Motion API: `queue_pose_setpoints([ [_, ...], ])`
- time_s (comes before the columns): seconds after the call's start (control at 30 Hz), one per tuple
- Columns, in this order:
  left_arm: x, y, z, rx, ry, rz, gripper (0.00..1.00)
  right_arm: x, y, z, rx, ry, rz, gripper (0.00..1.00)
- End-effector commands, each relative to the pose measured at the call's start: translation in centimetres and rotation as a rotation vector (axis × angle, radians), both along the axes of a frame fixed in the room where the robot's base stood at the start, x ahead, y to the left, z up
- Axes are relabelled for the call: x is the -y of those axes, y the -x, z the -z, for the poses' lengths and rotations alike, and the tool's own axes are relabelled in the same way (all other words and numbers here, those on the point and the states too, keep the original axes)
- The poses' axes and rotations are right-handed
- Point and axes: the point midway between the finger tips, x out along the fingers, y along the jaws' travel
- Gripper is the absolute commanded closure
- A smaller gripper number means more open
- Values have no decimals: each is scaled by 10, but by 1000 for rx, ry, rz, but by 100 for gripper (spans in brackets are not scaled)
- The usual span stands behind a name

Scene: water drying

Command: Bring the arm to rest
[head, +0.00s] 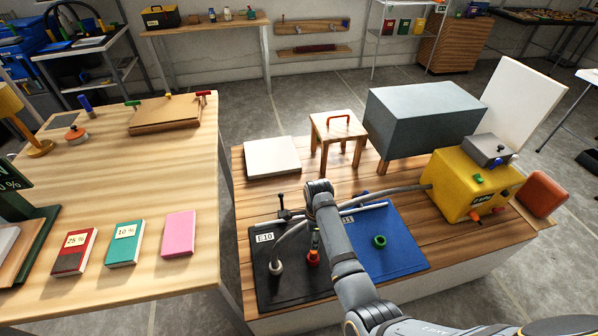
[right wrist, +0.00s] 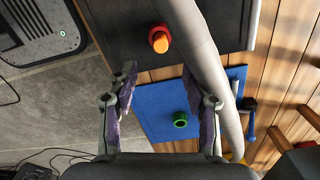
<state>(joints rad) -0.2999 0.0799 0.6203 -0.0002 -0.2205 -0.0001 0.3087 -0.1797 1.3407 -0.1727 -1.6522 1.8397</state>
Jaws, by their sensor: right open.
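My right arm (head: 345,255) comes in from the bottom right and reaches over the black and blue mats. Its gripper cannot be made out in the head view. In the right wrist view my right gripper (right wrist: 158,72) is open, with nothing between its two fingers. A blue mat with a green ring (right wrist: 180,119) lies beyond the fingers. A red and orange knob (right wrist: 159,40) stands on a dark surface near the top. My left arm and gripper are not in view.
The low wooden bench holds a black mat (head: 290,288) labelled E10, a blue mat (head: 405,250) and a yellow box (head: 455,190) with a grey hose (head: 385,191). A grey block (head: 420,120) and small stool (head: 337,128) stand behind. A wooden table (head: 170,160) is at left.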

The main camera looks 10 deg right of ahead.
Motion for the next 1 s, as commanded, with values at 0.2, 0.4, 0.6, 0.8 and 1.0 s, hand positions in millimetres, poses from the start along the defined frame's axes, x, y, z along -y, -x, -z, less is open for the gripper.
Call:
queue_pose_setpoints([
  [0.2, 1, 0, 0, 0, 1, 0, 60, 12, 11, 4, 13, 6, -77, 51],
  [0.4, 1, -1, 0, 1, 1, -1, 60, 66, 77, -1, 95, 81, -628, 51],
  [0.6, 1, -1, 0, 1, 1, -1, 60, 90, 127, -29, 135, 180, -1117, 51],
  [0.8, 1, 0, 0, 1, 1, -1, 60, 97, 161, -59, 147, 263, -1473, 51],
  [1.0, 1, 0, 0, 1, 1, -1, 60, 96, 188, -86, 149, 330, -1756, 51],
])
